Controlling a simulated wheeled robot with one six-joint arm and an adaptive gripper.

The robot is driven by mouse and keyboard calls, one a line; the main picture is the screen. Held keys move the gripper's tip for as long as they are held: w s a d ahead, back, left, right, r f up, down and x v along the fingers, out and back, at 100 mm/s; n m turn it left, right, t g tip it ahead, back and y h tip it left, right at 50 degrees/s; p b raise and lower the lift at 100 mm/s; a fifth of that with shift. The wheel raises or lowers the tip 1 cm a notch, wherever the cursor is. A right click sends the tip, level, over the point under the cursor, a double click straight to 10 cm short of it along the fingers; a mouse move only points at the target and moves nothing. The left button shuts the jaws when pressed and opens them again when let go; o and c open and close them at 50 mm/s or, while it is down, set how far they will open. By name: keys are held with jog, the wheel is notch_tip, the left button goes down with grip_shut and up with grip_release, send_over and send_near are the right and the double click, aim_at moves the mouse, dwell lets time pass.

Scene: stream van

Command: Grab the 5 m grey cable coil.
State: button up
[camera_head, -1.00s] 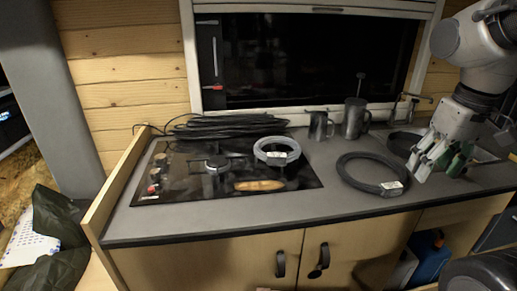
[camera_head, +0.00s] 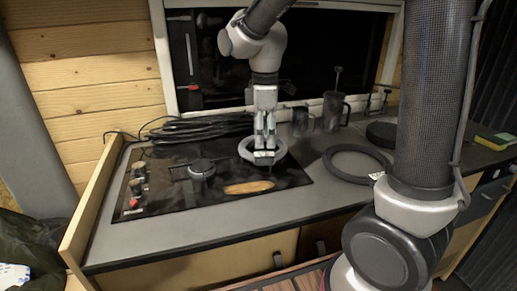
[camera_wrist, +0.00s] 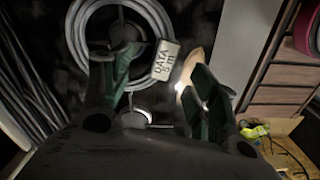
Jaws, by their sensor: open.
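The light grey cable coil (camera_head: 243,149) lies on the back right of the black hob (camera_head: 215,182). It has a white tag, which shows large in the wrist view (camera_wrist: 166,60) and seems to read "DATA" over a second, hard-to-read line. My gripper (camera_head: 265,148) points down at the coil, with its fingers at the tagged front side. In the wrist view the coil (camera_wrist: 77,38) fills the upper left. My gripper (camera_wrist: 157,66) is open there, one finger over the ring and one beyond the tag. Whether the fingers touch the coil I cannot tell.
A black coil (camera_head: 332,168) with a white tag lies on the counter to the right. A dark cable bundle (camera_head: 195,131) lies behind the hob. Mugs (camera_head: 332,108) stand at the back. A brown oval item (camera_head: 248,187) lies in front of the coil.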

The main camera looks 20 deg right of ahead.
aim_at(264, 153)
notch_tip(264, 153, down, 6)
jog(key=shift+s+f, duration=0.15)
jog(key=shift+f, duration=0.05)
jog(key=shift+r, duration=0.1)
grip_shut()
